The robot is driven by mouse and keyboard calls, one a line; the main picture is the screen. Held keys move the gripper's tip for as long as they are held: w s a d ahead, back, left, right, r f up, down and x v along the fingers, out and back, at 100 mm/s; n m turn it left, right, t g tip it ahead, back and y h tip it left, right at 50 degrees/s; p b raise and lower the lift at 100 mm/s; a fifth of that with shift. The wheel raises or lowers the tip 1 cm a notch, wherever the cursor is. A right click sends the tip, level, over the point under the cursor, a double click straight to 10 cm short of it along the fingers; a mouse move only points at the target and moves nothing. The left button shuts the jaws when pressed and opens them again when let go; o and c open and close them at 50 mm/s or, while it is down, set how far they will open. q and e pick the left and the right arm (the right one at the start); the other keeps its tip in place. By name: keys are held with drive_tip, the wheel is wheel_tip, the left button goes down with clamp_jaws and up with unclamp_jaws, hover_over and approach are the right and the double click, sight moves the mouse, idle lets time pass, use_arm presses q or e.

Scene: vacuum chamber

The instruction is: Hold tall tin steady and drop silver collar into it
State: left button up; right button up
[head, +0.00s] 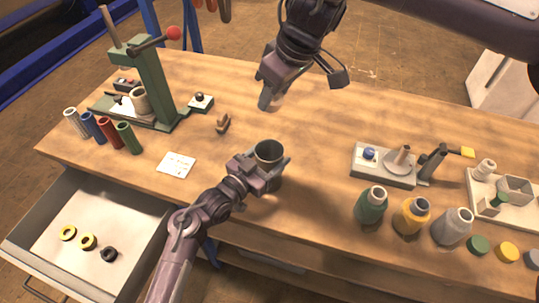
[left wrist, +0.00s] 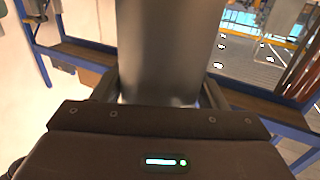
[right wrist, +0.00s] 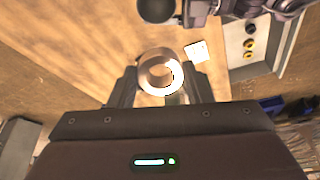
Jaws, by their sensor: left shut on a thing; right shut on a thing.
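The tall tin (head: 268,152) is a grey open-topped cylinder standing upright near the table's front edge. My left gripper (head: 268,168) is shut around its side; in the left wrist view the tin (left wrist: 170,50) fills the space between the fingers. The silver collar (right wrist: 148,76) is a thick shiny ring, held between the fingertips of my right gripper (right wrist: 158,85) in the right wrist view. In the head view my right gripper (head: 266,98) is behind the tin and apart from it; the collar cannot be made out there. The tin's dark mouth (right wrist: 157,8) shows at the top of the right wrist view.
A green press (head: 152,85) and several coloured tubes (head: 102,130) stand at the left. A white card (head: 176,165) and small brown piece (head: 223,124) lie left of the tin. An open drawer (head: 85,210) holds rings. Bottles (head: 411,215) and a grey fixture (head: 383,168) stand right.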

wheel_tip(320, 180, down, 13)
drive_tip(key=shift+r, duration=0.15)
idle(1.3)
drive_tip(key=o, duration=1.2)
drive_tip(key=v, duration=1.2)
use_arm(q)
drive_tip(key=o, duration=1.1)
